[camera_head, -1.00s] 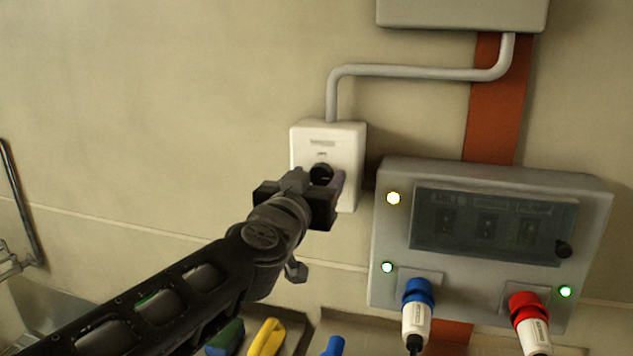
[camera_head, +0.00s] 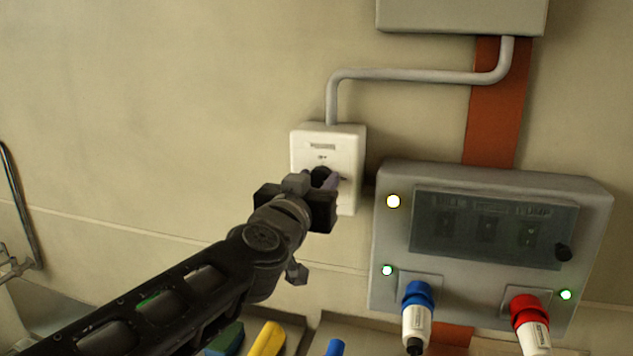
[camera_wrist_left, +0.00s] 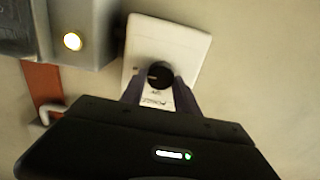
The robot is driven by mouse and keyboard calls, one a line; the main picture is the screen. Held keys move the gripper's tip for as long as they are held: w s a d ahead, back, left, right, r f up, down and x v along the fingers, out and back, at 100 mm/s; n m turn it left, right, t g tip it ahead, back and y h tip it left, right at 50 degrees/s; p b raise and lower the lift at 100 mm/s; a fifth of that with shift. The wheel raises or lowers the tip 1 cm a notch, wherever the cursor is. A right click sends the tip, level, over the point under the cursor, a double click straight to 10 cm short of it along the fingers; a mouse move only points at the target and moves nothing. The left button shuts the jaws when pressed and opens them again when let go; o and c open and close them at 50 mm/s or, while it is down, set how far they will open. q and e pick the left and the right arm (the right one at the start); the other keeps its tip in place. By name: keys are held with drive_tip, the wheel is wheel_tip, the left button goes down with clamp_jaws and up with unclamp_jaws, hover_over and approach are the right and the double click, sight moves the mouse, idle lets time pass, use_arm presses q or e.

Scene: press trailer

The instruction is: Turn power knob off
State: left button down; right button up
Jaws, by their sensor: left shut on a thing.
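The power knob (camera_head: 321,175) is a round black knob on a white switch box (camera_head: 345,145) fixed to the wall. In the left wrist view the knob (camera_wrist_left: 158,75) sits between the fingertips of my left gripper (camera_wrist_left: 159,84), with a pale mark on its face. In the head view my left gripper (camera_head: 325,183) reaches the box from the lower left and is shut on the knob, partly covering it. My right gripper is not in view.
A grey panel (camera_head: 390,300) with a dark window and lit lamps stands close to the right of the switch box. Blue (camera_head: 417,295) and red (camera_head: 525,310) plugs sit in its lower side. A grey conduit (camera_head: 400,72) runs above.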

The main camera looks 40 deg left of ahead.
use_arm(q)
drive_tip(key=shift+n, duration=0.4)
drive_tip(key=n, duration=0.8)
drive_tip(key=shift+a+f, duration=0.1)
drive_tip(key=shift+a, duration=0.05)
drive_tip(key=n, duration=0.4)
drive_tip(key=shift+f+n, duration=0.1)
drive_tip(key=shift+n, duration=0.2)
drive_tip(key=n, duration=0.4)
drive_tip(key=shift+n+b, duration=0.3)
drive_tip(key=shift+b, duration=0.05)
drive_tip(key=c, duration=0.9)
unclamp_jaws()
drive_tip(key=shift+c, duration=0.2)
